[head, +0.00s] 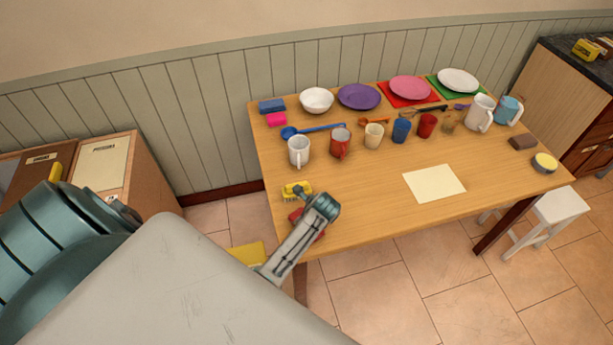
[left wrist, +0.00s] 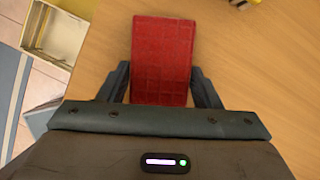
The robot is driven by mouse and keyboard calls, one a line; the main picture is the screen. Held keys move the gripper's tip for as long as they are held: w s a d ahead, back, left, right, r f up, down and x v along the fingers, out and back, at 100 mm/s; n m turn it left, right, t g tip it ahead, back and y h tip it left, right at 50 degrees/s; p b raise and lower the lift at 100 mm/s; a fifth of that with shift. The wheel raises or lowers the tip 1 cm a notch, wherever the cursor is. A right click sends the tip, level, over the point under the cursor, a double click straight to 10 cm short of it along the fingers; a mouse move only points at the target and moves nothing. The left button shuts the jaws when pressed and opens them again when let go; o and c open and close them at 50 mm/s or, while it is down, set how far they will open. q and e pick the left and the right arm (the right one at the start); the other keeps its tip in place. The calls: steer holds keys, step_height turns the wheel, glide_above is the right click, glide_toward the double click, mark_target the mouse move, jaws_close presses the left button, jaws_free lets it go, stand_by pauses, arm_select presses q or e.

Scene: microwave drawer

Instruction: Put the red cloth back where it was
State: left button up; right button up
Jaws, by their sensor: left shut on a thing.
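The red cloth (left wrist: 163,50) is a folded rectangle, seen in the left wrist view between the two dark fingers of my left gripper (left wrist: 161,85). The gripper is shut on it. In the head view, a little of the red cloth (head: 295,214) shows beside my arm at the table's front left corner; my wrist hides most of it. I cannot tell whether the cloth touches the table top. My right gripper is not in view.
A yellow brush (head: 296,190) lies just behind the cloth on the wooden table (head: 370,220). Mugs, cups, a bowl and plates stand farther back. A cream sheet (head: 434,184) lies right of centre. A yellow object (head: 248,256) shows below the table's left front corner.

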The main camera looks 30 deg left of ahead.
arm_select(q)
steer(key=shift+f, duration=0.15)
steer(key=o, duration=0.8)
steer(key=shift+w, duration=0.1)
steer(key=shift+o, duration=1.1)
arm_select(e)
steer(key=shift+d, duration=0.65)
arm_select(q)
steer(key=b+v, duration=0.1)
steer(key=v, duration=1.1)
steer(key=shift+b, duration=0.4)
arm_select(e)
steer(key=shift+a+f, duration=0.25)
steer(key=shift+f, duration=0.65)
